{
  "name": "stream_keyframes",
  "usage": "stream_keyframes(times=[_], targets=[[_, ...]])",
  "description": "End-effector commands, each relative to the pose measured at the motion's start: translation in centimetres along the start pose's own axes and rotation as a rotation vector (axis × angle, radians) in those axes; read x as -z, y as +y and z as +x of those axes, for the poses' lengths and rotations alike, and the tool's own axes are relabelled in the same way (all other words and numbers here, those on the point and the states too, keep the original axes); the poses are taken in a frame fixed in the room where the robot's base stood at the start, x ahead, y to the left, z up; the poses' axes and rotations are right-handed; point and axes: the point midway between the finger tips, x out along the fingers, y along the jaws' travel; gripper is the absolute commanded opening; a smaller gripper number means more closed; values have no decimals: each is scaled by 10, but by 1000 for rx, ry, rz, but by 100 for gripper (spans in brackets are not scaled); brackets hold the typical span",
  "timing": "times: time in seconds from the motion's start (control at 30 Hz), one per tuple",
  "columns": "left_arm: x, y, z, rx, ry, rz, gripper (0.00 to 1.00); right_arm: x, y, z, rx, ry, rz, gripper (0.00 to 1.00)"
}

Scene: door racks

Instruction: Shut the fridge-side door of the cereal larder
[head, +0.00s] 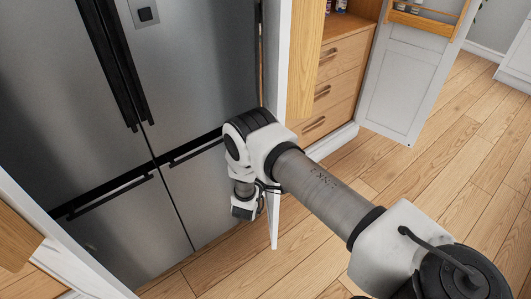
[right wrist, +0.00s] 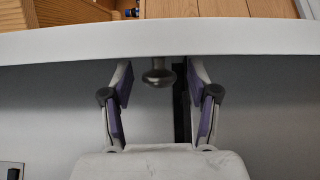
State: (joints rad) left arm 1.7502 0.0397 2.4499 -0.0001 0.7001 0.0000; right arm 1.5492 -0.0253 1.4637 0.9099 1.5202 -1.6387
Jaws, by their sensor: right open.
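The cereal larder's fridge-side door (head: 273,228) stands open between the fridge and the larder, seen nearly edge-on in the head view. In the right wrist view its pale edge (right wrist: 60,42) runs across the top, with its shaded outer face below. A round metal knob (right wrist: 159,75) sticks out from that face. My right gripper (right wrist: 160,82) is open, its two purple-padded fingers on either side of the knob, with gaps left and right. In the head view, my right arm hides the knob and part of the door. My left gripper is not in view.
The steel fridge (head: 185,65) with dark handles is close on the left of the door. The larder's wooden drawers (head: 340,90) are to the right. The larder's other door (head: 400,85), with a wooden rack, also stands open. Wooden floor (head: 455,150) at the right is clear.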

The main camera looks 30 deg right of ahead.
Motion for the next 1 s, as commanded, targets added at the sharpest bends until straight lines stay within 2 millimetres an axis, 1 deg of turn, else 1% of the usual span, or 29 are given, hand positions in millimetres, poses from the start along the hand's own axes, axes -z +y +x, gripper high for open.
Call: stream_keyframes(times=[0.03, 0.1, 0.3, 0.33, 0.37, 0.4, 0.47, 0.5, 0.83, 1.0], targets=[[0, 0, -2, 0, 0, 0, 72, 0, 1, 5, -1, -1, 0, 60], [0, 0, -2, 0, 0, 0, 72, 0, 0, 8, 1, 0, 0, 60], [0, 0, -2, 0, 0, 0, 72, 0, 0, 9, 1, 1, 0, 60], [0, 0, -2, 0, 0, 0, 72, 0, 0, 9, 1, 1, 0, 53], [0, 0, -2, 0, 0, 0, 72, 0, 0, 9, 1, 1, 0, 42], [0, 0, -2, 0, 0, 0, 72, 0, 0, 9, 1, 1, 0, 28], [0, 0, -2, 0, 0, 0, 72, 0, 0, 9, 1, 1, 0, 7], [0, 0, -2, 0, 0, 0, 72, 0, 0, 9, 2, 1, 0, 0], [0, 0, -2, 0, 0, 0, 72, -2, 0, 10, 1, 11, -1, 0], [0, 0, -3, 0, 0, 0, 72, -8, 0, 11, 2, 38, -1, 0]])
